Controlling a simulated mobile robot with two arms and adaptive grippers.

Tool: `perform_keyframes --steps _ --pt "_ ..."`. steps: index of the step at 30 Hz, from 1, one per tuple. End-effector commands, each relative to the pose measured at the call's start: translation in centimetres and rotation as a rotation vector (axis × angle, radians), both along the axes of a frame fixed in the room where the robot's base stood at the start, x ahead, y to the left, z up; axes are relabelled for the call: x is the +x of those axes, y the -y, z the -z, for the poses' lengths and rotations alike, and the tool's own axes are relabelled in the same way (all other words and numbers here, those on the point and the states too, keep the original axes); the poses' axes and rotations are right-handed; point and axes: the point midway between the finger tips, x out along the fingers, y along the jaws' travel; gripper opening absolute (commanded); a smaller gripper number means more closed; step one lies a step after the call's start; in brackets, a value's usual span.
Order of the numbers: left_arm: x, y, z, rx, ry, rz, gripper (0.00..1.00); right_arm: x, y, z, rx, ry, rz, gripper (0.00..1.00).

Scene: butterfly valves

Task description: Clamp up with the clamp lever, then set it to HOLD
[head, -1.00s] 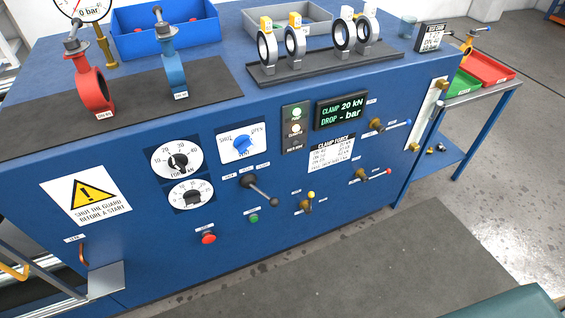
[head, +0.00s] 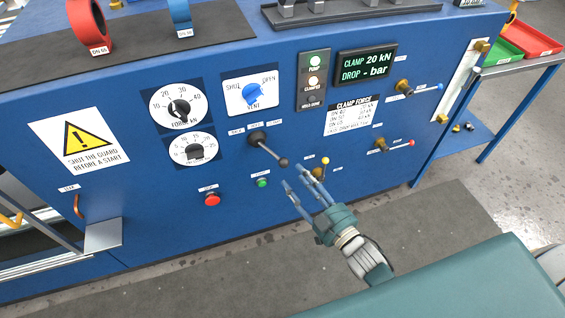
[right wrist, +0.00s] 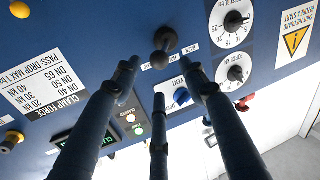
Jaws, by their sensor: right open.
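The clamp lever (head: 268,148) is a black lever with a ball knob on the blue panel, slanting down and right from its round boss. In the right wrist view its knob (right wrist: 162,62) shows end-on, above and between the fingertips. My right gripper (head: 304,174) is open and empty, its fingers pointing up at the panel just below and right of the knob, seemingly apart from it. The display (head: 366,64) reads CLAMP 20 kN, DROP - bar. The PUMP lamp (head: 315,61) and the CLAMPED lamp (head: 314,81) look lit; the lamp below is dark. My left gripper is out of view.
A yellow-knobbed lever (head: 322,168) sits close behind the right gripper's fingers. A green button (head: 263,183) and a red button (head: 212,199) lie below left. The blue vent knob (head: 257,95) is above. A red-tipped lever (head: 393,144) is to the right.

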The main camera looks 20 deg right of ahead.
Motion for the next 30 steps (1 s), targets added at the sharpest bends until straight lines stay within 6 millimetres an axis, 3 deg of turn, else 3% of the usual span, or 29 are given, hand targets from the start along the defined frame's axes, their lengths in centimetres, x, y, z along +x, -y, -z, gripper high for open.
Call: perform_keyframes --steps 6,12,24,30 --pt "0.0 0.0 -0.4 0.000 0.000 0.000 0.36 4.3 -1.2 -0.2 0.001 0.002 0.001 0.43" --pt "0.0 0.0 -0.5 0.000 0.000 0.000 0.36 6.8 -1.9 0.0 0.000 0.000 0.001 0.43" --pt "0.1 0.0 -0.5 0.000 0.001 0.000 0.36 7.5 -2.1 0.1 -0.001 -0.002 0.000 0.43" --pt "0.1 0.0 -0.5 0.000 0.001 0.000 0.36 7.5 -2.1 0.1 0.000 -0.002 0.001 0.05"
